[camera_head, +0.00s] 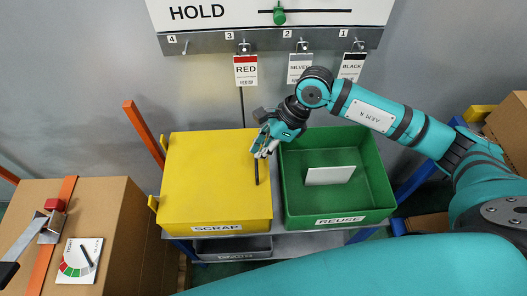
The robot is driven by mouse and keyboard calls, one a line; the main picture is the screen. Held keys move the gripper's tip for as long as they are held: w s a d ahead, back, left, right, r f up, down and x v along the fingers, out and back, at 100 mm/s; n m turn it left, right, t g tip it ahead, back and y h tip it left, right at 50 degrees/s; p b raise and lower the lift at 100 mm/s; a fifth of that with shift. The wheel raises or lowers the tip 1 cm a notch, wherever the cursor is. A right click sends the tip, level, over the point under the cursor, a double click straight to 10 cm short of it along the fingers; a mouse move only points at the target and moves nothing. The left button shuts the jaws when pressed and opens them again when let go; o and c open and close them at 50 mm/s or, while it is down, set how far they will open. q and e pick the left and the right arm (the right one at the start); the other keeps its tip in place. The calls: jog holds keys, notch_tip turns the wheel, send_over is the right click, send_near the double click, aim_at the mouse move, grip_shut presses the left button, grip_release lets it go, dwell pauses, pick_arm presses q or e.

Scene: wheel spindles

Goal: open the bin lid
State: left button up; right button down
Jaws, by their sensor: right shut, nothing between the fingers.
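The yellow bin (208,183) is labelled SCRAP and stands on a shelf at the middle left. Its flat yellow lid looks closed and covers the top, so the inside is hidden. A dark bar handle (257,172) lies near the lid's right edge. My right gripper (262,154) is shut and empty. It is over the right edge of the lid, at the upper end of the handle; I cannot tell if it touches. My left gripper is not in view.
An open green REUSE bin (388,190) with a white block (330,175) stands directly right. A HOLD rail (210,42) with hanging RED (246,70), SILVER (299,68) and BLACK (351,67) tags is behind. A cardboard box (115,235) stands left.

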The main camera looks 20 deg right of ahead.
aim_at(263, 168)
jog(key=w+d+h, duration=0.1)
jog(key=d+h, duration=0.1)
jog(key=d, duration=0.3)
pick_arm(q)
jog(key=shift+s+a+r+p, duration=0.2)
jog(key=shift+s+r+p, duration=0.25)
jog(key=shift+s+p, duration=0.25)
pick_arm(e)
jog(key=x, duration=1)
jog(key=shift+w+d+f, duration=0.1)
jog(key=shift+d+f, duration=0.05)
jog(key=shift+f, duration=0.15)
jog(key=shift+h, duration=0.3)
